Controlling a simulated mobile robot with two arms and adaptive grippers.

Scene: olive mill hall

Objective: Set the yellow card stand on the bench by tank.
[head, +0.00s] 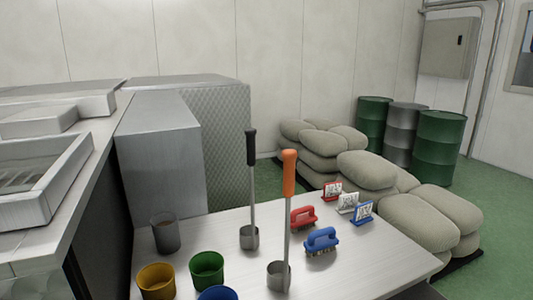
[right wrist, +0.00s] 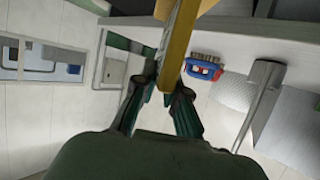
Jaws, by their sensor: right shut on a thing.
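The yellow card stand (right wrist: 177,45) is between the fingertips of my right gripper (right wrist: 166,92) in the right wrist view, seen nearly edge-on. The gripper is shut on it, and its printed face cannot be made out. In the head view neither gripper nor the yellow stand shows. A pale bench (head: 370,268) carries a red card stand (head: 332,190), a white one (head: 347,203) and a blue one (head: 362,213) in a row near its right edge. I cannot tell which thing is the tank.
The bench also holds a red brush (head: 303,217), a blue brush (head: 321,241), an orange-handled ladle (head: 288,200), a black-handled ladle (head: 251,180) and several cups, one yellow (head: 156,281). Sacks (head: 410,218) lie behind. The front right of the bench is bare.

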